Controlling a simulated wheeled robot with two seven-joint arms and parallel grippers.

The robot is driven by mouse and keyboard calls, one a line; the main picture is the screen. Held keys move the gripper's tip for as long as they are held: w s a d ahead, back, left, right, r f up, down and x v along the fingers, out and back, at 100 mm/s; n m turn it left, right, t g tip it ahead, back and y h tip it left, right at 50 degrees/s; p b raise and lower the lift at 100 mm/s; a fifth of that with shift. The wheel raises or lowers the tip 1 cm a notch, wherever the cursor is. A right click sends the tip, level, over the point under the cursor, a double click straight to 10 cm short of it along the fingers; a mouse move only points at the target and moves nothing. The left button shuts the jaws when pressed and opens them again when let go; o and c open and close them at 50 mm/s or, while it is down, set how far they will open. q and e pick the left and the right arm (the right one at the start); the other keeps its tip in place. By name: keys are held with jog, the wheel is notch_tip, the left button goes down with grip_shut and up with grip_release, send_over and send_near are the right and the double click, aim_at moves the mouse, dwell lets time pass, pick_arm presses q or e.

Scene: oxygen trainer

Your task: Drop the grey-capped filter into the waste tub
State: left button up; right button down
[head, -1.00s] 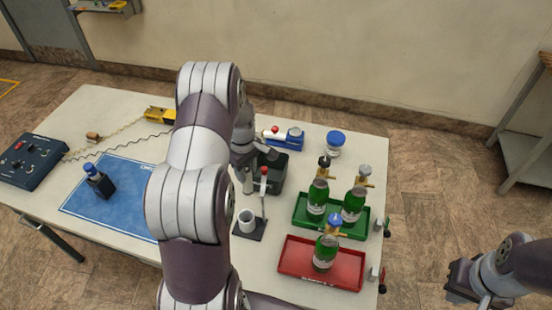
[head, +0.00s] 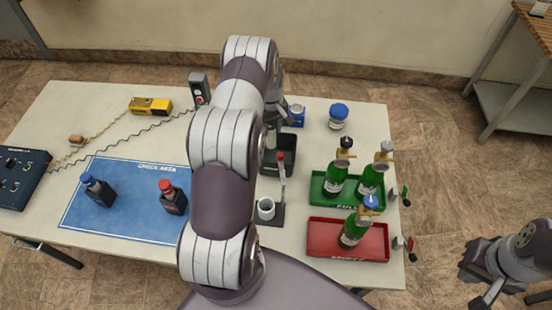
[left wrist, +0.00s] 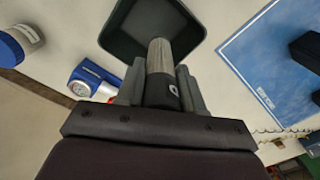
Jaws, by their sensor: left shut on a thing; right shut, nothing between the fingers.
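My left gripper (left wrist: 160,92) is shut on the filter (left wrist: 160,58), a ribbed grey cylinder with a dark lower part, seen in the left wrist view. The filter's far end overlaps the opening of the dark waste tub (left wrist: 116,34); I cannot tell its height above the tub. In the head view the left gripper (head: 273,122) is at the tub (head: 286,166), partly hidden by my arm. My right gripper (head: 483,288) is shut and empty, off the table at the lower right.
A stand with a white cup (head: 266,208) and red-tipped post is in front of the tub. A green tray (head: 322,200) and red tray (head: 322,249) hold green bottles at right. A blue device (head: 296,116) and blue-lidded jar (head: 338,115) stand behind. The blue mat (head: 125,215) holds two dark bottles.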

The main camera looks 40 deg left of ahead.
pick_arm(q)
jog(key=shift+a+f, duration=0.15)
jog(key=shift+f, duration=0.3)
jog(key=shift+w+d+r, duration=0.1)
jog(key=shift+d, duration=0.1)
jog(key=o, duration=1.2)
jog(key=shift+d+r, duration=0.1)
jog(key=shift+d, duration=0.1)
jog(key=shift+c, duration=0.2)
jog(key=shift+a, duration=0.25)
jog(key=shift+r, duration=0.15)
notch_tip(320, 180, up, 8)
jog(key=b, duration=0.3)
jog(key=shift+r, duration=0.1)
notch_tip(320, 180, up, 4)
